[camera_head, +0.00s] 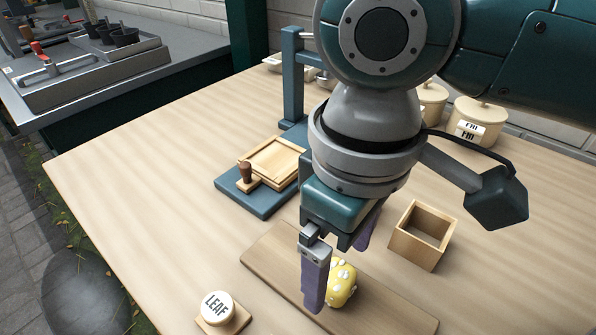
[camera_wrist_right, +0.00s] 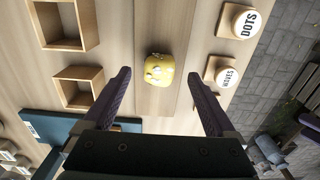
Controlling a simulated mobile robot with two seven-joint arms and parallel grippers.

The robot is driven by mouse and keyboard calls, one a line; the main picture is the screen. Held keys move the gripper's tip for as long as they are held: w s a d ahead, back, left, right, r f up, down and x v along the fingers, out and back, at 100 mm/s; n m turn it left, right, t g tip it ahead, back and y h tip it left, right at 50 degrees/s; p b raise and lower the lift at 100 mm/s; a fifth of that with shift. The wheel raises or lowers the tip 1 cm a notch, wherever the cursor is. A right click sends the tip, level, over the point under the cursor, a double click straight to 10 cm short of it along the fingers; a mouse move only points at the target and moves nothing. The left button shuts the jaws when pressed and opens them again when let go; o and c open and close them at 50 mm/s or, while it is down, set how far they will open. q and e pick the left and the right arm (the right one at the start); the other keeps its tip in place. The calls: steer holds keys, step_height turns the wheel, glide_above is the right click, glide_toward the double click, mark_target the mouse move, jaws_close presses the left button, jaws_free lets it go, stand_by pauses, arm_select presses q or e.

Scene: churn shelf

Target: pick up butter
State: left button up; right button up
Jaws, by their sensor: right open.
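The butter (camera_head: 343,283) is a small yellow block with white spots. It sits on a long wooden board (camera_head: 270,255) near the front of the table. My right gripper (camera_head: 337,279) is open just over the butter, and one finger hides part of it in the head view. In the right wrist view the butter (camera_wrist_right: 159,70) shows whole, between the fingertips of the open right gripper (camera_wrist_right: 159,76) and apart from both in the picture. My left gripper is not in view.
An open wooden box (camera_head: 425,235) stands right of the board. A blue stand with a wooden tray (camera_head: 275,160) is behind it. A LEAF stamp (camera_head: 215,307) is front left; DOTS (camera_wrist_right: 242,22) and WAVES (camera_wrist_right: 224,71) stamps show in the wrist view. Lidded jars (camera_head: 476,122) stand behind. The table's left side is clear.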

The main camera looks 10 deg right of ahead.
mark_target(336, 275)
step_height(336, 275, down, 3)
steer(key=shift+w+f, duration=0.15)
steer(key=shift+f, duration=0.05)
steer(key=shift+c, duration=0.3)
jaws_close()
stand_by(0.3)
